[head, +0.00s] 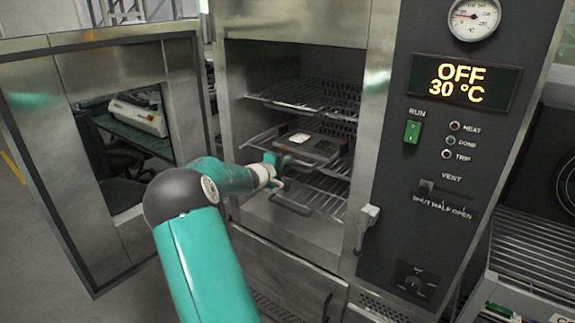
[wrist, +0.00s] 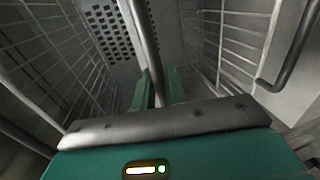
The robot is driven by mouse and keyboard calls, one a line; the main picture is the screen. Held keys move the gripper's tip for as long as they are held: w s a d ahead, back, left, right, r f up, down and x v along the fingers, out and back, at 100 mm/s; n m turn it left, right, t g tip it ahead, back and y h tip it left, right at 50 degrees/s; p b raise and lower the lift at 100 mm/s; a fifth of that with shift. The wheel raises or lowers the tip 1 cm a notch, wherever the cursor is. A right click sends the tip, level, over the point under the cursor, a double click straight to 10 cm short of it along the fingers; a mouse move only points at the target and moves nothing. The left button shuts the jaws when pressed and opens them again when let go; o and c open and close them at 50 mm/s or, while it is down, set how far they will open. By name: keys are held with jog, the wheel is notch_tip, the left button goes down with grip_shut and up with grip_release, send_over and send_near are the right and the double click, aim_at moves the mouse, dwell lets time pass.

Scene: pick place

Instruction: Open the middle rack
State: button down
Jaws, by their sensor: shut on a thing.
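The middle rack (head: 262,139) is a wire shelf inside the open oven (head: 228,100), with a dark flat tray-like item (head: 310,146) on it. My gripper (head: 275,163) is at the front of this rack, left of the opening's middle. In the wrist view, the green fingers (wrist: 157,90) are shut on a round metal bar (wrist: 143,40), which looks like the middle rack's handle. The fingers hide the gripped part. How far the rack is pulled out is hard to tell.
The oven door (head: 190,95) stands wide open at the left. An upper rack (head: 300,95) and a lower rack (head: 325,195) with a front handle (head: 290,205) lie above and below. The control panel (head: 440,160) reads OFF, 30 °C. A door latch (head: 367,220) juts out at the right.

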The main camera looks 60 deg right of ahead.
jog(key=f+v, duration=0.2)
jog(key=v, duration=0.9)
jog(key=a+f+v, duration=0.1)
jog(key=f+v, duration=0.1)
jog(key=v, duration=1)
jog(key=shift+w+f, duration=0.15)
jog(key=shift+f, duration=0.25)
jog(key=shift+a, duration=0.1)
jog(key=c, duration=1.6)
grip_release()
jog(key=shift+o, duration=0.2)
jog(key=v, duration=1.3)
jog(key=shift+a, duration=0.4)
jog(key=shift+w, duration=0.1)
